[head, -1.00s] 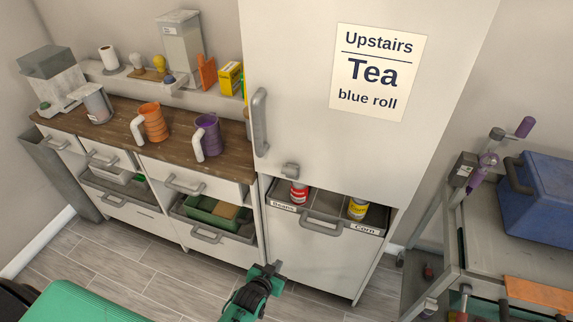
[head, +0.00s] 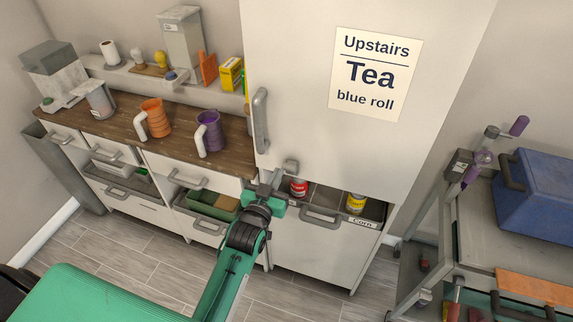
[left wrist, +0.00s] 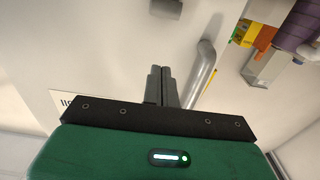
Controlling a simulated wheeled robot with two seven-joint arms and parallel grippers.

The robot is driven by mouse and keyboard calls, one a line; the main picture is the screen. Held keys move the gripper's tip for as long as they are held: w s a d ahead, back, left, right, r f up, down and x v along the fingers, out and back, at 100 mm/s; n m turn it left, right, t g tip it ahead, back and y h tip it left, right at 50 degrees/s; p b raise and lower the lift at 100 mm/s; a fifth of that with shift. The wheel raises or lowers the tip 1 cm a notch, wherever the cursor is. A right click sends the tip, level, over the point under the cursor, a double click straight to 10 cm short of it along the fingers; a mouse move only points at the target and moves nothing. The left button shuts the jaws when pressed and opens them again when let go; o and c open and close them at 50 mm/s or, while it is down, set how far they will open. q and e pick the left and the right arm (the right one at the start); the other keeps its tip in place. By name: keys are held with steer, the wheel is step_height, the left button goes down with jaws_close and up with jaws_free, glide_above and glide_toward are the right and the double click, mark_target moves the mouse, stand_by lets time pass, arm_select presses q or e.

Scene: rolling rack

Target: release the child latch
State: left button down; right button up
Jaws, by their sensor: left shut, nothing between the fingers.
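The child latch (head: 290,167) is a small grey block at the bottom left of the tall white door, just below the long door handle (head: 261,120). In the left wrist view the latch (left wrist: 166,5) shows as a dark grey block at the top edge, partly cut off. My left gripper (head: 274,179) is in front of the door's lower left edge, close to the latch in the head view. Its fingers (left wrist: 160,84) are shut together and empty, with a visible gap to the latch in the wrist view. My right gripper is not in view.
Below the door is a drawer with red and yellow cans (head: 356,203). A wooden counter (head: 110,125) with orange and purple jugs stands left. A cart with a blue box (head: 540,195) stands right. Grey floor (head: 130,240) is open in front.

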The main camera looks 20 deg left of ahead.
mark_target(292, 145)
arm_select(q)
steer(key=w+p, duration=0.2)
steer(key=w, duration=0.3)
steer(key=w+p, duration=0.1)
steer(key=w, duration=0.3)
steer(key=shift+w+d+r+p, duration=0.15)
steer(key=shift+w+p, duration=0.2)
steer(key=f, duration=0.1)
steer(key=s+f+p, duration=0.1)
steer(key=shift+f, duration=0.35)
steer(key=shift+s+f, duration=0.25)
steer(key=shift+f, duration=0.4)
